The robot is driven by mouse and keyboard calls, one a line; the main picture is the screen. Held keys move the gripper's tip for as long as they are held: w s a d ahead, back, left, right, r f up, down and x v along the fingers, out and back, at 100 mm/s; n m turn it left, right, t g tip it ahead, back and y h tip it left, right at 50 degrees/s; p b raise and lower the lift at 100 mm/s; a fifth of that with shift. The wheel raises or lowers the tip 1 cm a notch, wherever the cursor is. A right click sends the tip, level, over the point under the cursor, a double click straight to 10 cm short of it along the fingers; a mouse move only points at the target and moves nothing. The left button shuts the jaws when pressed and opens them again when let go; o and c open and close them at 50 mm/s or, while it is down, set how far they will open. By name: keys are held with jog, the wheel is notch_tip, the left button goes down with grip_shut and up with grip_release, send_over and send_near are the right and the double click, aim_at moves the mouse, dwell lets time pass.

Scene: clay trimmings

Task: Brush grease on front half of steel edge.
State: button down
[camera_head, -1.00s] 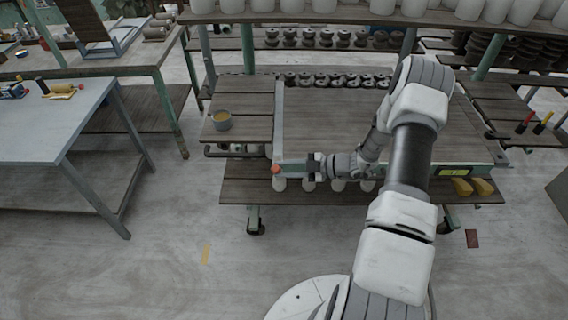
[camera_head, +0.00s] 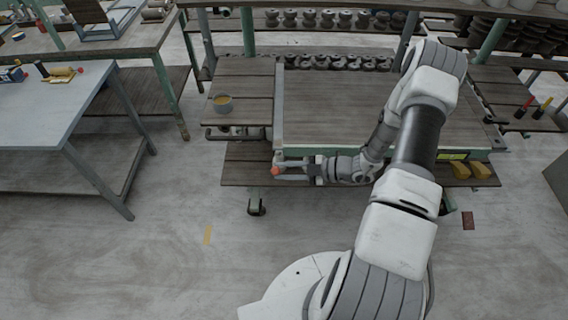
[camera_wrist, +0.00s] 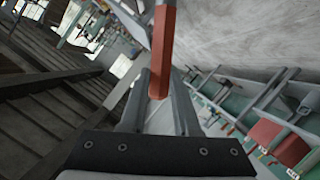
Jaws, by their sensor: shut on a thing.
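My gripper (camera_head: 288,170) is in front of the near left corner of the bench top in the head view. It is shut on a slim red-handled thing, likely the brush (camera_wrist: 163,45), which stands between the fingers in the wrist view. Its red end (camera_head: 276,171) shows at the fingertips in the head view. Its bristles cannot be made out. A pale grey strip, likely the steel edge (camera_head: 279,105), runs front to back along the left side of the bench top. I see a gap between gripper and strip in the picture; depth is unclear.
A lower shelf (camera_head: 245,172) runs under the bench top (camera_head: 335,110). Yellow blocks (camera_head: 470,170) lie at its right. A grey table (camera_head: 60,110) stands at left, with clear floor between.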

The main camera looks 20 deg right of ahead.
jog(key=s+a+p, duration=0.1)
jog(key=s+a, duration=0.1)
jog(key=s, duration=0.5)
jog(key=shift+a+f, duration=0.15)
dwell(0.5)
notch_tip(320, 180, up, 6)
dwell(0.7)
notch_tip(320, 180, up, 3)
dwell(0.7)
dwell(0.6)
